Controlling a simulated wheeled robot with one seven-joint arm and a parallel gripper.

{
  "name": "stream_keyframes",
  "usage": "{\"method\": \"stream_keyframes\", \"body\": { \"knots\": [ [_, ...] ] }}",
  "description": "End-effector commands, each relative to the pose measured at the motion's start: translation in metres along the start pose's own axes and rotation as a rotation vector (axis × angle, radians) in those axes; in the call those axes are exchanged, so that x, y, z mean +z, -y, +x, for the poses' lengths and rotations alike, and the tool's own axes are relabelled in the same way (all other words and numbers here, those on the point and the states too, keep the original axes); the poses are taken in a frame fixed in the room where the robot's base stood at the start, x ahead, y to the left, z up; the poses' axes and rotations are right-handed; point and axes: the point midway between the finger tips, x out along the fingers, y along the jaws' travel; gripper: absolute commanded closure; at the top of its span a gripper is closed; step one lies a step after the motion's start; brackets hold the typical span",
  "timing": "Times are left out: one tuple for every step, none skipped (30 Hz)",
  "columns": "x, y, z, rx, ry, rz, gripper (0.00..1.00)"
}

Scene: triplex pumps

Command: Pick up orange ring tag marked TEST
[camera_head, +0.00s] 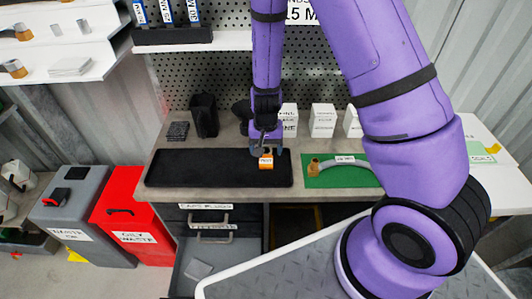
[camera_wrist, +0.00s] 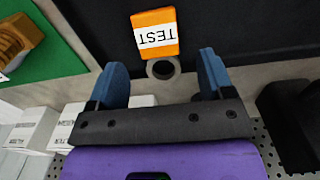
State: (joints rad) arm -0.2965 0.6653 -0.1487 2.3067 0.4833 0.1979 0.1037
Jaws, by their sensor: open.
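The orange ring tag marked TEST (camera_head: 266,162) lies at the right end of the black mat (camera_head: 205,168) on the workbench. In the wrist view the tag (camera_wrist: 155,34) shows an orange plate with a white TEST label, upside down, and a grey ring (camera_wrist: 163,69) at its near end. My gripper (camera_head: 268,146) is above the bench at the tag. In the wrist view my gripper (camera_wrist: 163,75) has its two blue fingers wide apart, with the ring between their tips and the plate just beyond. Nothing is held; I cannot tell the exact height gap.
A green mat (camera_head: 356,178) with a hose and brass fitting (camera_head: 314,167) lies to the right. White boxes (camera_head: 322,120) stand behind, and black holders (camera_head: 204,116) stand back left. A red waste bin (camera_head: 127,215) stands left of the bench. Most of the black mat is clear.

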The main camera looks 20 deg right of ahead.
Motion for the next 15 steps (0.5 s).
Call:
{"method": "stream_keyframes", "body": {
  "knots": [
    [-0.002, -0.001, 0.007, 0.001, 0.001, 0.003, 0.26],
    [-0.003, -0.001, 0.011, 0.001, 0.001, 0.002, 0.26],
    [-0.002, -0.001, 0.016, 0.001, 0.002, 0.0, 0.26],
    [-0.002, -0.001, 0.019, 0.001, 0.002, 0.0, 0.26],
    [-0.002, -0.001, 0.022, 0.001, 0.001, 0.0, 0.26],
    [-0.002, -0.001, 0.025, 0.001, 0.001, 0.0, 0.26],
    [-0.002, -0.001, 0.027, 0.0, 0.001, 0.0, 0.26],
    [-0.002, 0.0, 0.028, 0.0, 0.001, 0.0, 0.26],
    [-0.002, 0.0, 0.029, 0.0, 0.0, 0.0, 0.26],
    [-0.002, 0.0, 0.03, -0.001, 0.0, 0.0, 0.26],
    [-0.002, 0.0, 0.03, -0.001, 0.0, 0.0, 0.26],
    [-0.002, 0.0, 0.03, -0.001, 0.0, 0.0, 0.26],
    [-0.002, 0.0, 0.03, -0.001, -0.001, 0.0, 0.26],
    [-0.002, 0.0, 0.03, -0.001, -0.001, 0.0, 0.26],
    [-0.002, 0.0, 0.03, -0.001, -0.001, 0.0, 0.26]
  ]
}}
